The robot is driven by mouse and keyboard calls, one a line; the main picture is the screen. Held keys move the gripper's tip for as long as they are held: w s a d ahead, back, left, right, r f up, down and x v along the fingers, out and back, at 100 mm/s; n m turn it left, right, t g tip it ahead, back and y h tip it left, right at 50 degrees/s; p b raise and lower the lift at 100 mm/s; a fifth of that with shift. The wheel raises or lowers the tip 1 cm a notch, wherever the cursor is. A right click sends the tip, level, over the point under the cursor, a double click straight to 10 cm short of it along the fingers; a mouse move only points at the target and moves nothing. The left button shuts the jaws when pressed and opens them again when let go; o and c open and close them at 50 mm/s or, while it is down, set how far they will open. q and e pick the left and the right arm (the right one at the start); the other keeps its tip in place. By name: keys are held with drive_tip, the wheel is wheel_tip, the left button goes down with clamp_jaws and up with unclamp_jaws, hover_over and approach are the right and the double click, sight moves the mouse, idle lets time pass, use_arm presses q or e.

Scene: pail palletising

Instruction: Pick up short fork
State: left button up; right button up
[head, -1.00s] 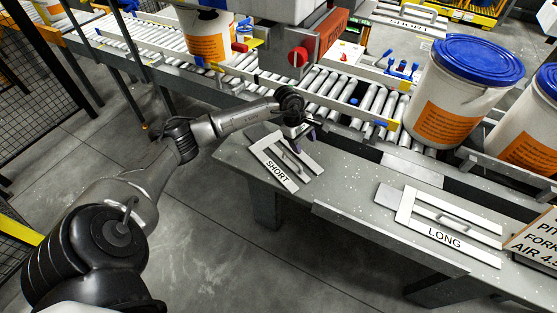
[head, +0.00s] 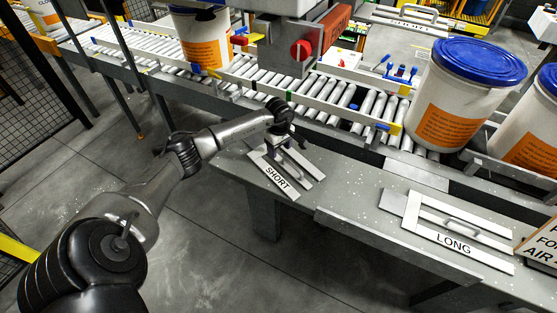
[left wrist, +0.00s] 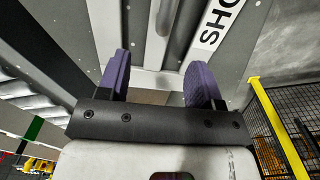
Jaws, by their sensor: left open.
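The short fork (head: 279,177), a white plate frame labelled SHORT with a grey bar handle, lies flat on the near left end of the grey bench. My left gripper (head: 291,140) is directly above its far part and hides some of it. In the left wrist view, the two purple fingers (left wrist: 158,77) are spread apart, with nothing held between them. The short fork (left wrist: 216,27) shows beyond the fingers there, its label cut off by the top edge. Whether the fingers stand astride the handle, I cannot tell. My right gripper is not in view.
The long fork (head: 453,243) lies to the right on the same bench (head: 345,192). Behind the bench runs a roller conveyor (head: 340,92). White pails with blue lids (head: 462,95) stand at the right. A sign (head: 541,243) is at the right edge. Bench between the forks is clear.

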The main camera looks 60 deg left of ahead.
sight(280, 160)
use_arm(q)
drive_tip(key=shift+w+f+b, duration=0.1)
drive_tip(key=shift+f+b, duration=0.35)
drive_tip(key=shift+f, duration=2.2)
clamp_jaws()
drive_tip(key=shift+a+r, duration=0.1)
